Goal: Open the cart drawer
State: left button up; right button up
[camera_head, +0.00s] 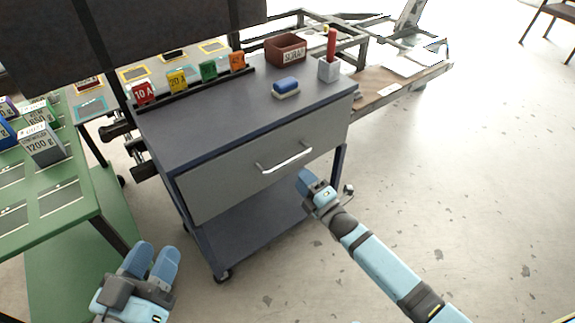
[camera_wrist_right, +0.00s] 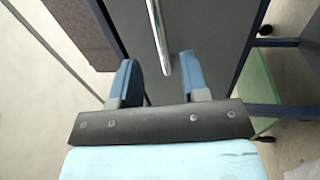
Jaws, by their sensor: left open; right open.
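The cart (camera_head: 222,130) has a dark blue-grey top and a grey drawer front (camera_head: 225,187). The drawer looks shut, its front in line with the cart's body. A pale bar handle (camera_head: 285,160) is fixed across the drawer front. My right gripper (camera_head: 303,176) is close to the drawer, a little below and right of the handle. In the right wrist view the handle (camera_wrist_right: 159,35) lies ahead of the open, empty fingers (camera_wrist_right: 158,78); they look apart from it. My left gripper (camera_head: 152,258) is open and empty, low at the left, away from the cart.
On the cart top stand coloured number tags (camera_head: 188,82), a brown bin (camera_head: 286,48), a blue-topped block (camera_head: 286,87) and a grey holder with a red stick (camera_head: 330,66). A green table (camera_head: 75,208) is at the left.

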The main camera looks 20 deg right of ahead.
aim_at(288, 160)
pick_arm(q)
notch_tip(288, 160, down, 4)
jog(key=shift+d+r+g+b, duration=0.15)
jog(key=shift+g+b, duration=0.65)
jog(key=shift+b, duration=0.2)
pick_arm(e)
jog(key=x, duration=0.8)
jog(key=shift+f, duration=0.1)
jog(key=shift+c, duration=0.4)
jog(key=shift+s, duration=0.1)
grip_shut()
